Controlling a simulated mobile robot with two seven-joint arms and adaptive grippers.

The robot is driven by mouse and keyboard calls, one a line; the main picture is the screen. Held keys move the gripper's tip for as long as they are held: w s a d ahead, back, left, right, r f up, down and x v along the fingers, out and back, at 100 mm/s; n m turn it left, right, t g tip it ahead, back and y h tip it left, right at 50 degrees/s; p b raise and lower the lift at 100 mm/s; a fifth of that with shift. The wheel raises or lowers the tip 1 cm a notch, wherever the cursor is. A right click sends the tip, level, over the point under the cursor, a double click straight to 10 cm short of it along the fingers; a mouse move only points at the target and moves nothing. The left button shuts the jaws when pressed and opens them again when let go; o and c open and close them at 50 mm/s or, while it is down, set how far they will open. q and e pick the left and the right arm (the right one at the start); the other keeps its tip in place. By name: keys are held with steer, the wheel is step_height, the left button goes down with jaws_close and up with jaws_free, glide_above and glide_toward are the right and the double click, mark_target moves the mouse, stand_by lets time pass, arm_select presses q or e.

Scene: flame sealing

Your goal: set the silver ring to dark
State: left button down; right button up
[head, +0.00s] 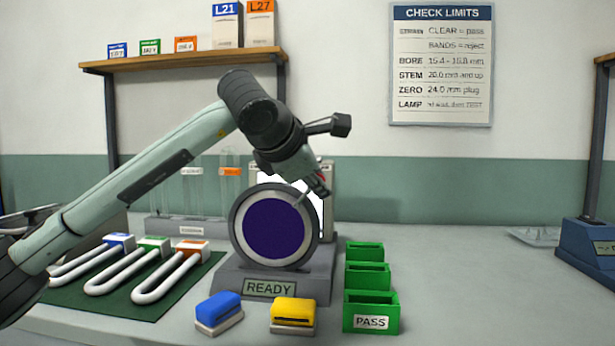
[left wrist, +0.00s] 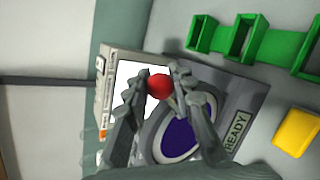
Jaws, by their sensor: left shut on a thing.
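The silver ring (head: 239,228) surrounds a dark purple round window (head: 273,229) on a grey stand labelled READY (head: 270,288). In the left wrist view the purple window (left wrist: 190,135) shows partly behind my fingers. My left gripper (head: 319,187) is at the ring's upper right. In the left wrist view, my left gripper (left wrist: 160,82) is shut on a red ball knob (left wrist: 159,86), with a finger on each side. A short stem runs from the knob toward the ring. The knob is mostly hidden in the head view. My right gripper is not in view.
A bright white lit panel (head: 328,205) stands behind the ring. Green bins (head: 366,275), one marked PASS, stand right of the stand. Blue (head: 218,310) and yellow (head: 293,312) blocks lie in front. Looped tubes (head: 130,270) lie on a green mat at left.

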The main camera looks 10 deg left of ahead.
arm_select(q)
steer(key=shift+s+d+f+m+y, duration=0.15)
steer(key=shift+d+f+m+y, duration=0.15)
steer(key=shift+d+f, duration=0.2)
steer(key=shift+f, duration=0.1)
steer(key=c, duration=1.3)
jaws_free()
steer(key=shift+a, duration=0.1)
steer(key=shift+s+a+r, duration=0.1)
steer(key=shift+s+r, duration=0.05)
steer(key=shift+r, duration=0.2)
steer(key=v, duration=1.1)
steer(key=shift+s+a+r, duration=0.1)
steer(key=shift+s+r, duration=0.05)
steer(key=shift+s, duration=0.05)
